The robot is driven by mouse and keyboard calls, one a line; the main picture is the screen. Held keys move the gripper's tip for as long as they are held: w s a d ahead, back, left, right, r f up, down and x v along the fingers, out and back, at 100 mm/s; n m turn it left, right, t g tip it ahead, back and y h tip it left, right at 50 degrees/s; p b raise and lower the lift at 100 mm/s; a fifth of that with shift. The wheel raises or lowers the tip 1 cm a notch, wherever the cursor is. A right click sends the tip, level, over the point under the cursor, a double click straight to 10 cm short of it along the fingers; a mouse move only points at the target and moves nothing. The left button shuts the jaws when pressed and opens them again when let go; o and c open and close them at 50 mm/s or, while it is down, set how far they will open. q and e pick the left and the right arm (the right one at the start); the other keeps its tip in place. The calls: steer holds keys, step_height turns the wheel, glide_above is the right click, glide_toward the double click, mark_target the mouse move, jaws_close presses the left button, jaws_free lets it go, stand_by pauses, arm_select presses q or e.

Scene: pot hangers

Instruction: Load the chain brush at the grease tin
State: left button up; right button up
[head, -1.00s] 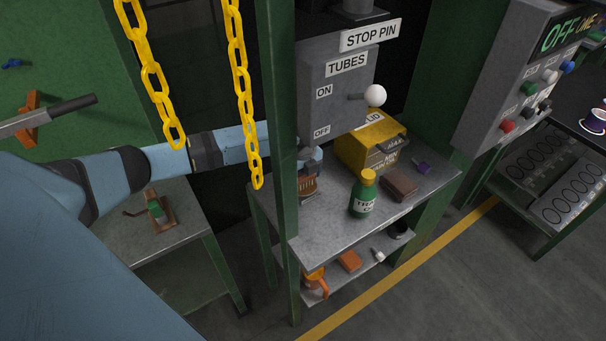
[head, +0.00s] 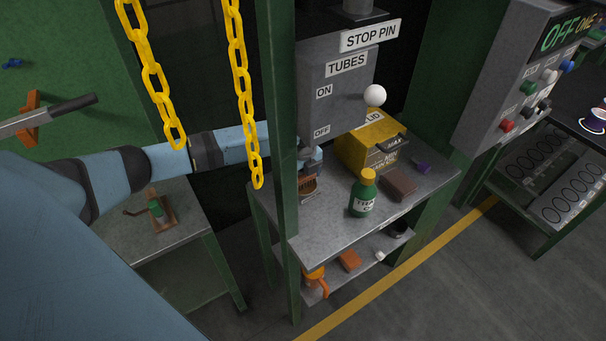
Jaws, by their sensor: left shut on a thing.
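My left arm reaches in from the left and passes behind the green post. My left gripper (head: 312,164) shows just right of the post, partly hidden by it, low over the left side of the grey bench top (head: 330,222). It is shut on the chain brush (head: 308,185), whose brown head shows below the fingers. A dark round rim, seemingly the grease tin (head: 305,196), shows close under the brush head. I cannot tell whether the bristles touch or enter it. My right gripper is not in view.
The green post (head: 283,230) and yellow chains (head: 239,70) stand close to my arm. On the bench are a yellow lidded box (head: 360,150), a green bottle (head: 363,197), a brown block (head: 398,187) and a purple piece (head: 423,166). The bench's front right is clear.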

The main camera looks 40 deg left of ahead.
arm_select(q)
steer(key=shift+s+f, duration=0.1)
stand_by(1.1)
steer(key=shift+p, duration=0.3)
step_height(320, 180, up, 2)
steer(key=shift+r+p, duration=0.1)
steer(key=shift+p, duration=0.9)
step_height(320, 180, up, 2)
steer(key=shift+r+p, duration=0.1)
steer(key=shift+p, duration=0.9)
step_height(320, 180, up, 3)
steer(key=p, duration=0.3)
